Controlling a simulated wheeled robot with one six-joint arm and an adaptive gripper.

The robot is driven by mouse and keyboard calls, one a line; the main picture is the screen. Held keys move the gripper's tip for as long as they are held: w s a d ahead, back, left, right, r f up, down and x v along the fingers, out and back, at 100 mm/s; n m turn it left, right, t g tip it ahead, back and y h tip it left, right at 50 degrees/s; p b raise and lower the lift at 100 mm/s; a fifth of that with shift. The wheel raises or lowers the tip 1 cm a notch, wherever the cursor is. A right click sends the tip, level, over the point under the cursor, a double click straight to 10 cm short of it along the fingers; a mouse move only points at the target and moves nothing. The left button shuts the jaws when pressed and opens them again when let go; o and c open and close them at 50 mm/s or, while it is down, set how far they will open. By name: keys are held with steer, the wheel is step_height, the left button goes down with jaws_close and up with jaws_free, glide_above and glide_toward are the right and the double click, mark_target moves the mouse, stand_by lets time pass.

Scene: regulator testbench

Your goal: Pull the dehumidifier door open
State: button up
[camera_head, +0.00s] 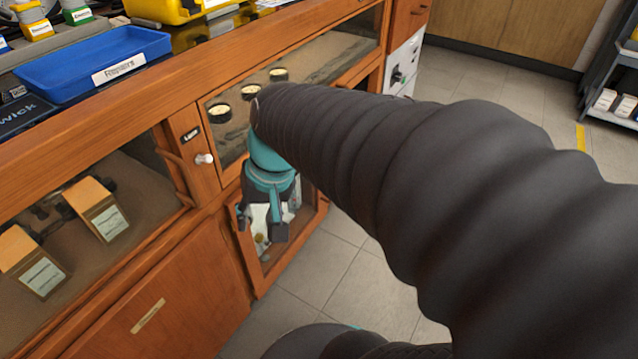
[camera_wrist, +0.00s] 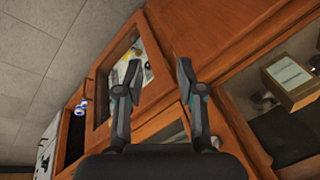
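No readable label marks the dehumidifier door. A wooden-framed, glazed lower door (camera_head: 262,275) lies behind and below my gripper (camera_head: 262,222) in the head view. It also shows ahead in the wrist view (camera_wrist: 103,112), with pale and yellow items behind its pane. Whether it is fully closed I cannot tell. My gripper points down in front of the cabinet, and part of the door is hidden behind it. In the wrist view my gripper (camera_wrist: 158,72) has two dark fingers spread apart with nothing between them. No contact with the door is visible.
A white knob (camera_head: 204,159) sits on the wooden cabinet front left of my gripper. A solid lower panel (camera_head: 185,300) is at the left. A blue tray (camera_head: 95,68) is on the bench. Grey floor (camera_head: 345,285) is clear at the right; a shelf cart (camera_head: 612,90) stands far right.

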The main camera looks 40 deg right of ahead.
steer(key=w+d+f+m+t+y+b, duration=0.1)
steer(key=w+d+f+m+t+y, duration=0.3)
steer(key=w+d+f+m+y, duration=0.8)
steer(key=d+f+m+t+h+b, duration=0.1)
steer(key=d+f+m+t+h, duration=1)
steer(key=d+f+m, duration=1.15)
steer(key=w+f+n, duration=0.1)
steer(key=w, duration=0.3)
steer(key=w+d+f+n, duration=0.1)
steer(key=w+n, duration=0.1)
steer(key=w, duration=0.3)
steer(key=w+d+f+n, duration=0.1)
steer(key=w, duration=0.3)
steer(key=shift+w+f+n, duration=0.2)
steer(key=shift+w+n, duration=0.05)
steer(key=shift+w, duration=0.1)
jaws_close()
